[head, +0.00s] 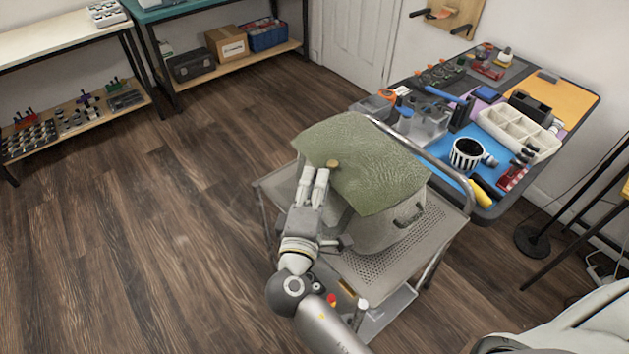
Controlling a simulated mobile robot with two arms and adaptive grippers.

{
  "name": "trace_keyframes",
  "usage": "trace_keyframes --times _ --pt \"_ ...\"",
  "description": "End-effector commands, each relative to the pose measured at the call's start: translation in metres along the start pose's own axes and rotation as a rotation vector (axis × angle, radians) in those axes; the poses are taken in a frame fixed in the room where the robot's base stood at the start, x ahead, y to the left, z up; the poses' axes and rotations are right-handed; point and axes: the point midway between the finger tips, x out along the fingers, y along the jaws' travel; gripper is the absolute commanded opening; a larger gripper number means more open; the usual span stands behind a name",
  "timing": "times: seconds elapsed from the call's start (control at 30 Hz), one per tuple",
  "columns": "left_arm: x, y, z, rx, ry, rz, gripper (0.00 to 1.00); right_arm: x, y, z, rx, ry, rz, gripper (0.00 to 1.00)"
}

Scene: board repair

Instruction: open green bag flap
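The green bag has a broad textured green flap (368,160) lying over its top, with a small round brown knob or button (333,163) near the flap's left edge. The paler bag body (385,232) shows below, with a dark handle on its front right side. Whether the fingertips touch the flap is unclear.
The bag stands on a grey perforated metal cart (440,238) with a raised handle rail. A cluttered workbench (590,97) with tools and trays stands close behind at right. Shelving stands at upper left. The wooden floor (150,230) to the left is clear.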

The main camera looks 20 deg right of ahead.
Motion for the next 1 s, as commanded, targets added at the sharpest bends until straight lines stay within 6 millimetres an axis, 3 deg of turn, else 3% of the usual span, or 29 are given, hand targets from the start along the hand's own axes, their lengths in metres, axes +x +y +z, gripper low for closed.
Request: trace_keyframes --times 0.27,0.5,1.0 --pt "-0.0002 -0.0021 -0.0012 0.001 0.002 -0.002 0.40 0.0018 -0.0004 0.0003 0.000 0.000 0.000 0.26" --pt "-0.0002 -0.0026 -0.0011 0.001 0.002 -0.003 0.40 0.0016 -0.0005 0.0003 0.000 -0.001 -0.001 0.00" --pt "-0.0071 -0.0029 -0.0016 0.001 0.002 -0.003 0.40 0.0039 0.0042 0.0017 0.010 -0.002 -0.012 0.00"
